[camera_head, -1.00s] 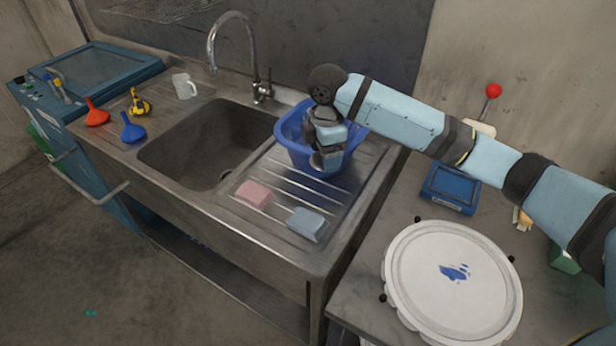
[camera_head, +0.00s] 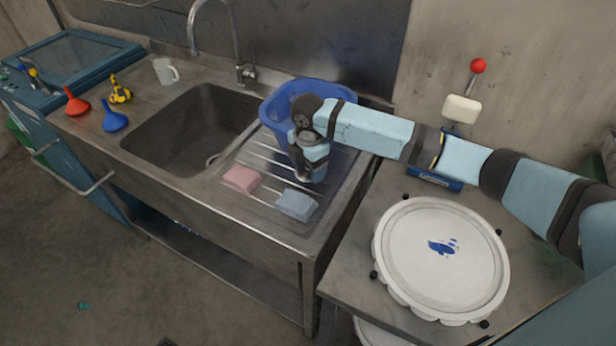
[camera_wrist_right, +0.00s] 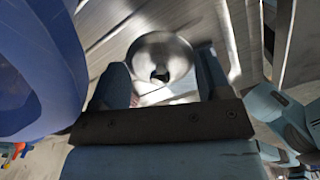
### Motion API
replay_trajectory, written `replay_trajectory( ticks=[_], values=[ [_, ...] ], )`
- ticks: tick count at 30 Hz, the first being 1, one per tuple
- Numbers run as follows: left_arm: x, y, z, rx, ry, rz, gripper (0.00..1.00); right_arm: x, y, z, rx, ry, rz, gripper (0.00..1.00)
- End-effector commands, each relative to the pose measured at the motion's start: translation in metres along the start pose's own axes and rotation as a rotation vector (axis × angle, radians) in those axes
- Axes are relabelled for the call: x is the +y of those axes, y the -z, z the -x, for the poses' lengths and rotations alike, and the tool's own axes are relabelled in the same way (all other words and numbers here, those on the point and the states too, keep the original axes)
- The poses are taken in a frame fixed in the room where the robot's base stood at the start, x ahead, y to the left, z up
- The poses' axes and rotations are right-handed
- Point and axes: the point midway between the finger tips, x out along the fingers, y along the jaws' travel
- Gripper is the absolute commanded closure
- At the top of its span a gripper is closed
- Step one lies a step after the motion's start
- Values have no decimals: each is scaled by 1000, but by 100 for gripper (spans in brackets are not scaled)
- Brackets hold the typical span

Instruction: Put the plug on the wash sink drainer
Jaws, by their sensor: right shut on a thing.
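My right gripper (camera_head: 306,177) is low over the ribbed steel drainer (camera_head: 336,186), in front of the blue tub. In the right wrist view a round, shiny metal plug (camera_wrist_right: 163,56) with a dark hole sits between its two fingers, and the gripper is shut on it. The plug is hidden in the head view. I cannot tell whether it touches the drainer. The sink basin (camera_head: 190,128) is left of the drainer and looks empty apart from a pale ring at its bottom right. My left gripper is not in view.
A blue tub (camera_head: 277,117) stands behind my right gripper. A pink sponge (camera_head: 241,179) and a light blue sponge (camera_head: 296,204) lie on the drainer's front. Funnels and a white mug (camera_head: 165,71) stand left. A white lid (camera_head: 440,258) lies on the right table.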

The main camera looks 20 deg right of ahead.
Motion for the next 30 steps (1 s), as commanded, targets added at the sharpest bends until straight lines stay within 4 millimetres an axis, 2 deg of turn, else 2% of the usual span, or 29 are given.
replay_trajectory(
  ticks=[5, 13, 24, 25, 26, 30],
  values=[
    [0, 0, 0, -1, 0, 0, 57, 0, 0, -12, 0, -1, -1, 52],
    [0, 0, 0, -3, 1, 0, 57, 0, 0, -48, 0, 0, 0, 52],
    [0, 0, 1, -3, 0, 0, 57, 0, 0, -53, 0, -1, -1, 52],
    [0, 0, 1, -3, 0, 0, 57, 0, 0, -53, 0, -2, 0, 25],
    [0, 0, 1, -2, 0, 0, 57, 0, 0, -53, 0, -2, 0, 19],
    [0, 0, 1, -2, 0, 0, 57, 0, 0, -52, 0, -2, -1, 19]
  ],
)
